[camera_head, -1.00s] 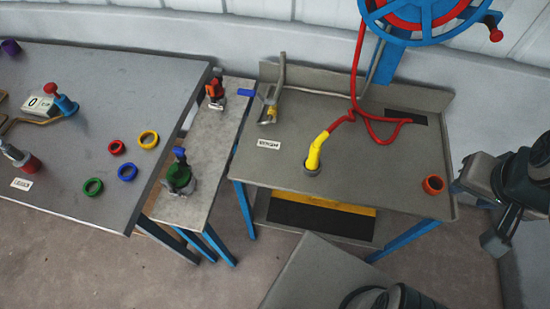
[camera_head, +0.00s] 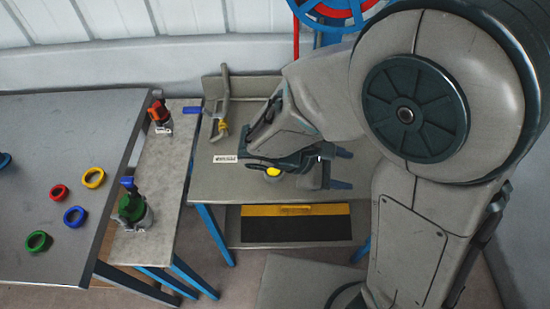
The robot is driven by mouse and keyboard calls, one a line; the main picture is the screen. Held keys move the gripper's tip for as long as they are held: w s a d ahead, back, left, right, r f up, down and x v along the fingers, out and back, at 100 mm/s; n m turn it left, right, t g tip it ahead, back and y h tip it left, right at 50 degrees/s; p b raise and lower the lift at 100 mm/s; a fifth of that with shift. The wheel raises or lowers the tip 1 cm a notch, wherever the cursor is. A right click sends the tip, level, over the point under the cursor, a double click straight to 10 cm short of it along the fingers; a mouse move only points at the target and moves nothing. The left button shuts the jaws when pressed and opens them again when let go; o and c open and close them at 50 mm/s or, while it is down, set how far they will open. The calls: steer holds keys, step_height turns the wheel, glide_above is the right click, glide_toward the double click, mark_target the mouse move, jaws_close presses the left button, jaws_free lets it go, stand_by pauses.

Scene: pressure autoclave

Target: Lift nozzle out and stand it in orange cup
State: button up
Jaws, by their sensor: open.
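The yellow nozzle (camera_head: 272,173) shows only as a small yellow patch at the grey bench, mostly hidden behind my wrist. Whether it still stands in its holder cannot be seen. My gripper (camera_head: 342,169) is open over the bench, its two dark fingers apart and pointing right in the picture. They look to the right of the nozzle's visible patch; the height between them and the bench is unclear. The orange cup is hidden behind my arm.
A narrow side table (camera_head: 166,180) holds a green-bodied fitting (camera_head: 132,207) and a red-topped one (camera_head: 159,113). Coloured rings lie on the left table. A blue wheel (camera_head: 335,12) stands behind.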

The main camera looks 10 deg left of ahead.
steer(key=s+a+f+n+t+y+b, duration=0.25)
steer(key=a+f+n+t, duration=0.25)
steer(key=a+n+t, duration=0.4)
steer(key=s+a+f+n+t+y+b, duration=0.1)
steer(key=a+f+n+t+y, duration=0.35)
steer(key=a, duration=0.65)
steer(key=shift+n+h, duration=0.8)
steer(key=shift+n, duration=0.15)
steer(key=p+x, duration=0.1)
steer(key=x, duration=0.8)
steer(key=shift+d+f+p, duration=0.1)
steer(key=shift+p, duration=0.3)
steer(key=x, duration=0.2)
steer(key=p+x, duration=0.1)
steer(key=x, duration=0.2)
steer(key=shift+r, duration=0.25)
jaws_close()
